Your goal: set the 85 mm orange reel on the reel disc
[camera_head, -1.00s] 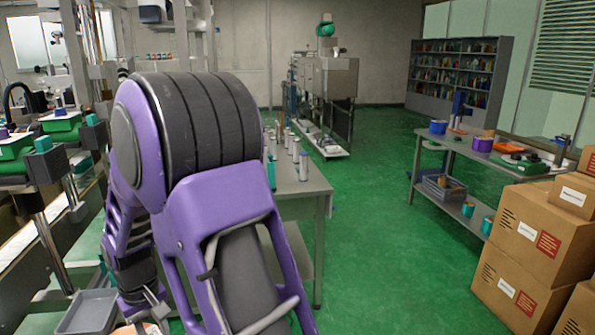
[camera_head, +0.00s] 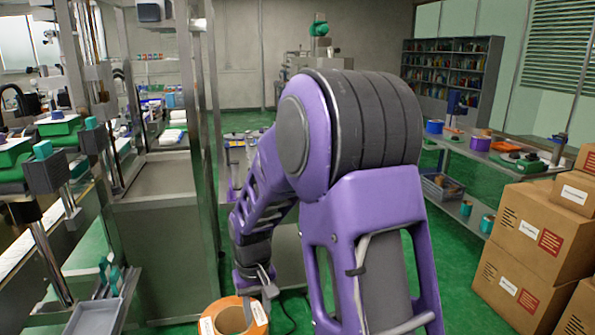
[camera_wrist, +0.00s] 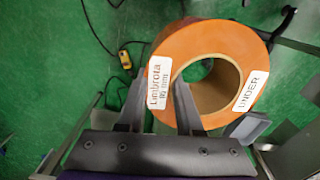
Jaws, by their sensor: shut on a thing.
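The orange reel (camera_wrist: 205,48) is in my gripper, with white labels on its face; one reads "UNDER", and the size figure on the other is hard to read. My gripper (camera_wrist: 160,92) is shut on the reel's ring wall, one finger at the outer side and one at the central hole. In the head view the reel (camera_head: 226,308) shows at the bottom edge, partly cut off, beside my gripper (camera_head: 268,293). I cannot make out the reel disc in either view.
A machine with green-topped units (camera_head: 58,125) stands at the left, with a grey tray (camera_head: 95,316) below. Stacked cartons (camera_head: 525,240) and a bench (camera_head: 470,150) with reels stand at the right. Green floor lies under the held reel, with a cable and a yellow item (camera_wrist: 125,59).

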